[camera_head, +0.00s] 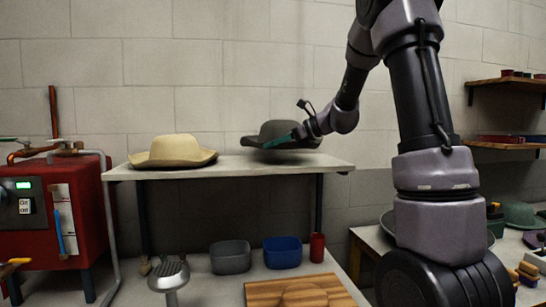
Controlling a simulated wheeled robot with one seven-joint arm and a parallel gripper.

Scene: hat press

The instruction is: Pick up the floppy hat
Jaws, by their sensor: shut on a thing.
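A dark grey floppy hat (268,130) with a wide drooping brim is at the right part of the raised shelf (235,166). My gripper (290,138) reaches in from the right and is shut on the brim at the hat's right side. The hat looks upright and close above the shelf top; I cannot tell if its brim still touches. A second hat, cream with a wide wavy brim (172,149), lies on the left part of the same shelf, apart from my gripper.
A red machine (80,190) with a lit panel stands at the left. Below the shelf are a grey bin (230,257), a blue bin (282,252), a red cup (317,247) and a wooden board (300,292). A cluttered table is at right. The space above the shelf is clear.

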